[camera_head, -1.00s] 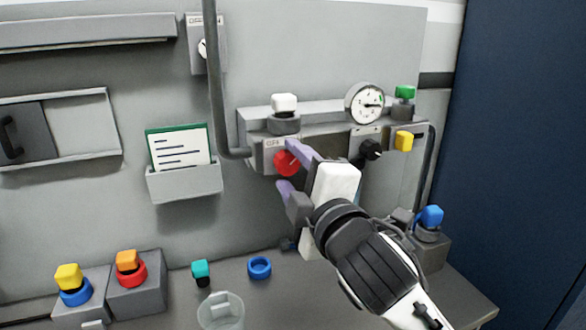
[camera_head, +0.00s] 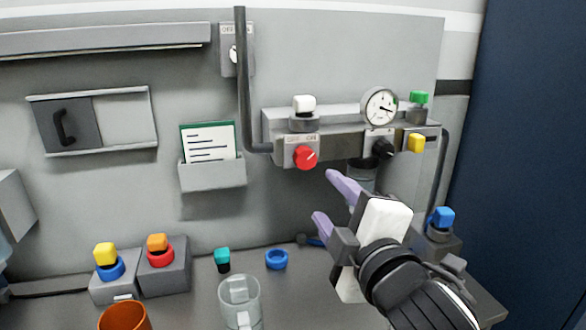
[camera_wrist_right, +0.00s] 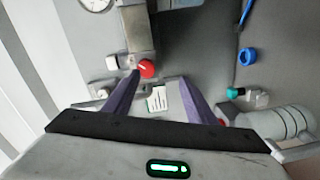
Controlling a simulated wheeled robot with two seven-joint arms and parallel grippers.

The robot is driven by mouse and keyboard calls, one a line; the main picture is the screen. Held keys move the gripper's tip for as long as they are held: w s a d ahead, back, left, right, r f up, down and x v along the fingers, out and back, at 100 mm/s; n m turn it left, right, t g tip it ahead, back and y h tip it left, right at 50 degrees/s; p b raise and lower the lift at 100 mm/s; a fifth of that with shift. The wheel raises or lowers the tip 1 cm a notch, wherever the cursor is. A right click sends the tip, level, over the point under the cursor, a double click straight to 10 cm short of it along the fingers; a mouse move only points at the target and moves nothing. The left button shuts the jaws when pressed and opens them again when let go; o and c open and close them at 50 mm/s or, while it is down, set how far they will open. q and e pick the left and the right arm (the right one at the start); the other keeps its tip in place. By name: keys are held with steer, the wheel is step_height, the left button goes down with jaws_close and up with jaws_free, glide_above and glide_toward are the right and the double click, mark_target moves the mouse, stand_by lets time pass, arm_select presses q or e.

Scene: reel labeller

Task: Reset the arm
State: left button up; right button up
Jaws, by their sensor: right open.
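My right gripper (camera_head: 333,205) is open with its two purple fingers apart and nothing between them. It hangs in front of the wall, below and right of the red knob (camera_head: 305,157) on the grey wall unit. The red knob also shows in the right wrist view (camera_wrist_right: 146,69), beyond the fingers, and the right gripper (camera_wrist_right: 163,95) shows spread there. The gripper is apart from the knob. My left gripper is not in view.
The wall unit carries a gauge (camera_head: 380,107), a black knob (camera_head: 382,149) and a yellow block (camera_head: 416,143). A clear mug (camera_head: 239,300), a blue ring (camera_head: 276,259) and an orange cup (camera_head: 125,317) stand on the bench. A card holder (camera_head: 212,174) hangs on the wall.

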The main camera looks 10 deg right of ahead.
steer(key=s+d+f+m+g, duration=0.2)
steer(key=s+f, duration=0.1)
steer(key=f, duration=0.4)
steer(key=s+d+f+m+g+h, duration=0.1)
steer(key=s+f+m+g, duration=0.2)
steer(key=f, duration=0.5)
steer(key=s+d+f+m+g, duration=0.2)
steer(key=s+f, duration=0.1)
steer(key=f, duration=0.4)
steer(key=s+d+f+m+g, duration=0.3)
steer(key=s+f+m+g, duration=0.3)
steer(key=s+f, duration=0.95)
steer(key=w+a+f+t+y, duration=0.1)
steer(key=a+f+t, duration=0.3)
steer(key=f, duration=0.7)
steer(key=shift+a+m+y, duration=0.3)
steer(key=shift+a+y, duration=0.2)
steer(key=shift+a, duration=0.05)
